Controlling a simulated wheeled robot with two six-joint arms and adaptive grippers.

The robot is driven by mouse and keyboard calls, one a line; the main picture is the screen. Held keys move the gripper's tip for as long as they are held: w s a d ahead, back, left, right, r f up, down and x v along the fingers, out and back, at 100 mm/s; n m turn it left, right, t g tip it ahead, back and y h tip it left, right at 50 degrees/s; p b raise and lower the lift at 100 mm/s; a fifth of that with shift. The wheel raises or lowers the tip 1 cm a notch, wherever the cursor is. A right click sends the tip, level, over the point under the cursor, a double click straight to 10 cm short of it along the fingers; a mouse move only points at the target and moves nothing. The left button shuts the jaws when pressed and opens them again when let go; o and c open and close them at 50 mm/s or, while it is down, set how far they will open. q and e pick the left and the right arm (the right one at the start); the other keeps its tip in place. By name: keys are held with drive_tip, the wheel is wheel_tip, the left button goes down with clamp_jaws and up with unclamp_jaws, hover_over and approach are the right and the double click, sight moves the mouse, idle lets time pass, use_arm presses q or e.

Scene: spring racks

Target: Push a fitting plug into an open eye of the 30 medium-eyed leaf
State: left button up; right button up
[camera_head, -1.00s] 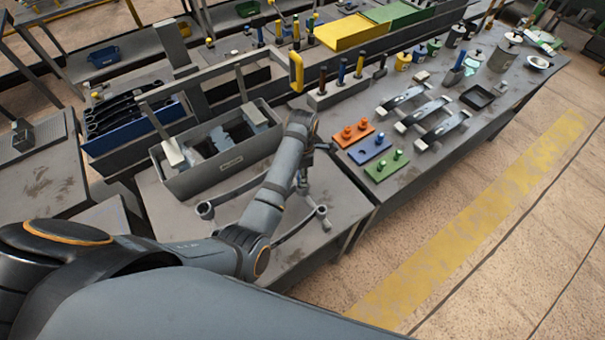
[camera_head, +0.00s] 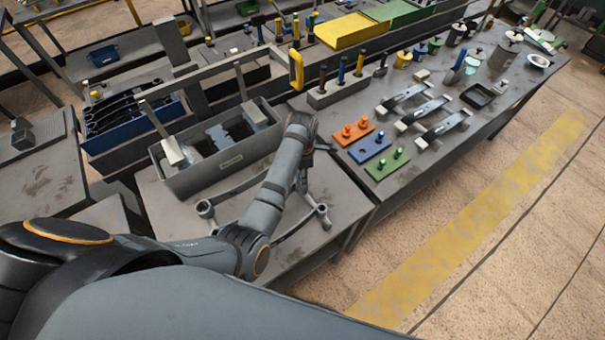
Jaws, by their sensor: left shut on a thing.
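My left arm comes in from the lower left. Its gripper (camera_head: 318,149) is beyond the wrist, above the near bench and close to the plug plates. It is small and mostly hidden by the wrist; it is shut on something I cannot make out. Grey leaves with round eyes lie on the near bench. One eye (camera_head: 205,208) is left of my forearm, another (camera_head: 322,212) right of it. I cannot read their markings. An orange plate (camera_head: 362,144) with orange plugs, a blue plate (camera_head: 370,148) and a green plate (camera_head: 387,165) with green plugs lie right of the gripper.
A grey bin (camera_head: 205,178) stands left of my forearm. A block with upright tools (camera_head: 328,93) stands behind the plates. The floor right of the bench is clear.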

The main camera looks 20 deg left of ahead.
use_arm(q)
drive_tip(key=shift+f, duration=0.8)
drive_tip(key=o, duration=1.5)
drive_tip(key=shift+r+p, duration=0.3)
drive_tip(key=shift+r, duration=3.25)
